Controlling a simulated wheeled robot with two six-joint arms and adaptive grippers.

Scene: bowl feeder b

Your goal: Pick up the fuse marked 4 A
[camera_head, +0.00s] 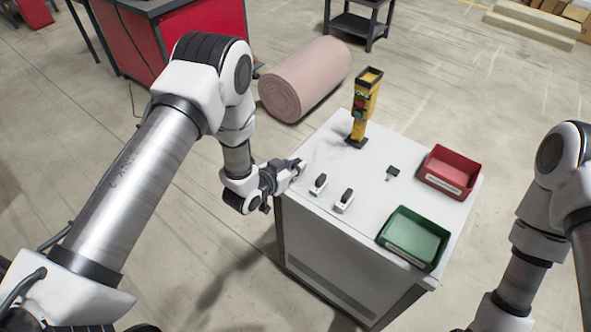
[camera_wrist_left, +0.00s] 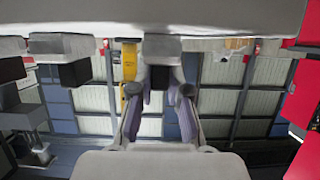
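Two small fuses with white bodies and black parts, one nearer my left gripper (camera_head: 318,184) and one farther (camera_head: 344,200), stand on the white cabinet top. Their markings are too small to read. My left gripper (camera_head: 297,168) is at the cabinet's left edge, low over the top. In the upside-down left wrist view its two fingers (camera_wrist_left: 160,95) are apart, with a pale and black fuse-like block (camera_wrist_left: 163,48) between or just beyond them. Contact cannot be told, and no mark shows on it. My right arm is at the right edge; its gripper is out of view.
A yellow stand (camera_head: 363,105) with red and green parts is at the back of the cabinet top. A small dark piece (camera_head: 392,172) lies mid-top. A red bin (camera_head: 450,171) and a green bin (camera_head: 413,238) stand on the right. A pink roll (camera_head: 305,78) lies behind.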

